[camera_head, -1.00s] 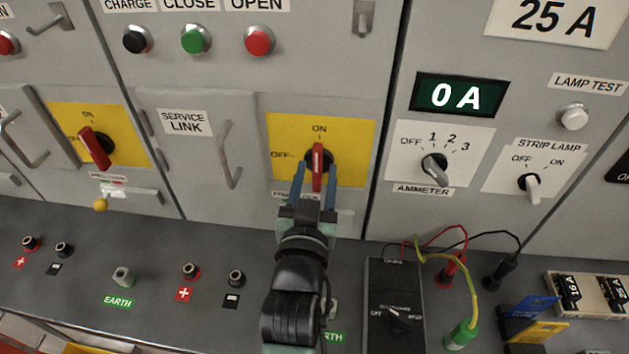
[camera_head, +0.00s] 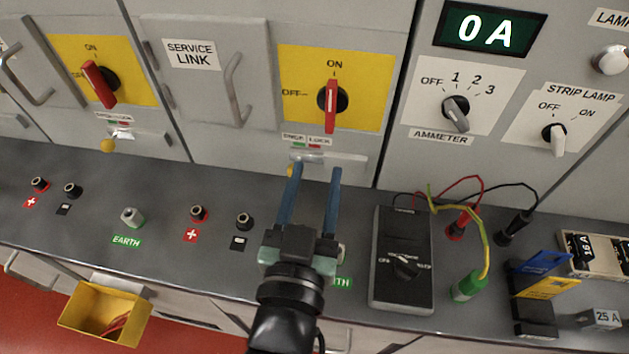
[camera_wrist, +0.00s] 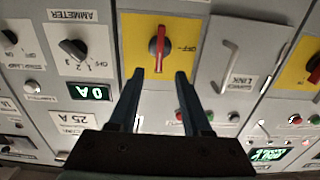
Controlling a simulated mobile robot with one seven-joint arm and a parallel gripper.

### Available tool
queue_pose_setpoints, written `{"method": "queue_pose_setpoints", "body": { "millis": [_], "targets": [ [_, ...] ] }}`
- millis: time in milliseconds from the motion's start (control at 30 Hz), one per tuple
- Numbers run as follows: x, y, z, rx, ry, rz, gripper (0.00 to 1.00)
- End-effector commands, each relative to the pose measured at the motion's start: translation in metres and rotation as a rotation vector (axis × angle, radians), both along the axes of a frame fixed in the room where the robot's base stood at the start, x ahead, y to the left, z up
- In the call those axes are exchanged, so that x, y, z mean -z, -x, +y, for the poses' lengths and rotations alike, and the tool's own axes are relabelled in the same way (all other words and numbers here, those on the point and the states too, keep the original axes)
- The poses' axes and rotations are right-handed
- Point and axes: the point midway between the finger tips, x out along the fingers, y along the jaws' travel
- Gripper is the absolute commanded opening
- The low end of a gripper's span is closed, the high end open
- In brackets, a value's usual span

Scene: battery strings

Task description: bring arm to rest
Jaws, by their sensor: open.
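My gripper (camera_head: 314,190) is open and empty in the head view. Its two blue fingers point up toward the panel, over the grey bench and below the middle red rotary switch (camera_head: 331,105). That switch sits on a yellow plate (camera_head: 295,65) with its handle upright, in line with ON. In the wrist view the fingers (camera_wrist: 160,85) are apart with nothing between them, and the red switch (camera_wrist: 157,47) shows beyond them. The fingers look clear of the switch. In the head view one finger overlaps part of the lock slide (camera_head: 340,161) under the switch.
A black tester box (camera_head: 403,262) stands on the bench right of my gripper, with a green plug (camera_head: 466,287) and leads beside it. Fuse holders (camera_head: 540,295) are at far right. A door handle (camera_head: 236,90) juts out left of the switch. A yellow bin (camera_head: 103,310) is lower left.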

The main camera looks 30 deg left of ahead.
Motion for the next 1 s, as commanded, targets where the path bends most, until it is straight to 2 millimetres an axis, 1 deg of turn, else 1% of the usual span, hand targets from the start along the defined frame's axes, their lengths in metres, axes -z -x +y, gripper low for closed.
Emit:
{"method": "queue_pose_setpoints", "body": {
  "millis": [533, 633, 667, 767, 800, 867, 900, 967, 1000],
  "targets": [
    [0.000, 0.001, 0.000, 0.000, 0.000, 0.000, 0.49],
    [-0.010, -0.004, -0.003, 0.006, -0.003, -0.021, 0.49],
    [-0.017, -0.007, -0.004, 0.012, -0.005, -0.035, 0.49],
    [-0.056, -0.024, -0.014, 0.038, -0.016, -0.111, 0.49],
    [-0.077, -0.031, -0.021, 0.052, -0.022, -0.152, 0.49],
    [-0.113, -0.041, -0.031, 0.076, -0.031, -0.220, 0.49],
    [-0.138, -0.047, -0.039, 0.093, -0.036, -0.267, 0.49],
    [-0.175, -0.051, -0.051, 0.118, -0.045, -0.337, 0.49],
    [-0.200, -0.053, -0.058, 0.134, -0.052, -0.384, 0.49]
  ]
}}
